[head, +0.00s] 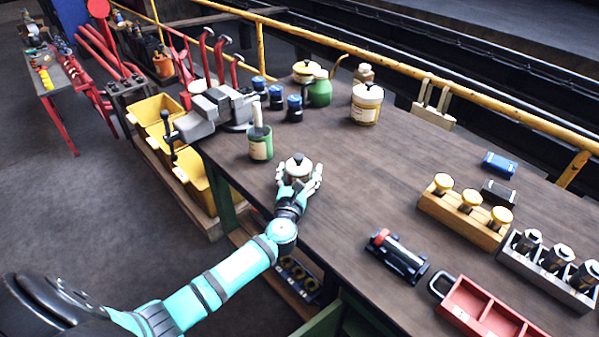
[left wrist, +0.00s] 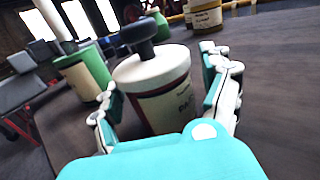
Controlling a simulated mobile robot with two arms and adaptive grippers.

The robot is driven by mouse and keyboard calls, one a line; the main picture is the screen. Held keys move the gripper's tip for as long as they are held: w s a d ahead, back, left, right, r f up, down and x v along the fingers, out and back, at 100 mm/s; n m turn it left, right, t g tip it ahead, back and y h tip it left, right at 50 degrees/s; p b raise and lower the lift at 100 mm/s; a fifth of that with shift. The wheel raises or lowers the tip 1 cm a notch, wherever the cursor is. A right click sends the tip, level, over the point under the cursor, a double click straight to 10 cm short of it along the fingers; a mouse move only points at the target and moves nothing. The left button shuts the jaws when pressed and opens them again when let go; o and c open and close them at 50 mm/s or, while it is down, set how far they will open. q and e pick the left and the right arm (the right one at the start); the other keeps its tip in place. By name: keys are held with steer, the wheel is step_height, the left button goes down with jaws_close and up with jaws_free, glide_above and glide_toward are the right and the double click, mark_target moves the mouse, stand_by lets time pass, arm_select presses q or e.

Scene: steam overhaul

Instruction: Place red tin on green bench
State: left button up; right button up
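A cream tin with a dark red band and a black-knobbed lid (head: 298,168) stands upright near the front edge of the brown-topped workbench (head: 345,215), whose frame below is green. It fills the middle of the left wrist view (left wrist: 158,85). My left gripper (head: 299,180) is open with its fingers on either side of this tin; in the left wrist view (left wrist: 165,100) a gap shows between the tin and the right finger. The tin's lower part is hidden by the hand. No wholly red tin shows. My right gripper is not in view.
A green tin (head: 260,143) stands just left and behind. A red tray (head: 485,308) and wooden holder (head: 460,215) sit right. The bench middle is clear.

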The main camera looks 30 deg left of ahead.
arm_select(q)
steer(key=shift+r, duration=0.15)
steer(key=shift+s+d, duration=0.1)
steer(key=shift+s, duration=0.15)
steer(key=b+v, duration=0.1)
steer(key=v, duration=1)
steer(key=shift+s+d, duration=0.1)
steer(key=shift+s, duration=0.15)
